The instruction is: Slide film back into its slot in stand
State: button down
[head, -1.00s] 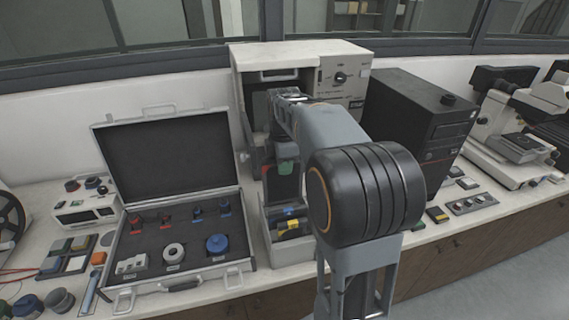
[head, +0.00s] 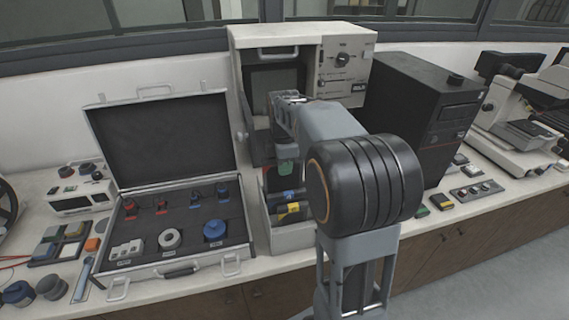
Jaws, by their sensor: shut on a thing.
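My arm reaches forward to the front of the beige press cabinet, and my gripper (head: 286,158) is at its far end, small and partly hidden by my own arm. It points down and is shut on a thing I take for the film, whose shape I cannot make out. A small green patch shows at the gripper's lower end. Below it is a grey open-topped stand (head: 293,242) with dark, blue and yellow items in it. The slots are too small and too covered to tell apart. I cannot tell whether the held film touches the stand.
The beige cabinet (head: 347,45) stands behind the stand. An open case (head: 239,254) with knobs and rings lies to the left. A black computer tower (head: 408,105) and a microscope (head: 520,135) stand to the right. Small boxes and a switch strip (head: 477,191) lie near the front edge.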

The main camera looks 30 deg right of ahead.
aim_at(284, 188)
dwell(0.3)
jog(key=shift+f+b, duration=3.05)
jog(key=shift+f, duration=1.5)
jog(key=c, duration=1)
grip_release()
jog(key=shift+r, duration=0.1)
notch_tip(284, 188, up, 14)
jog(key=shift+f+p, duration=0.15)
jog(key=shift+p, duration=0.45)
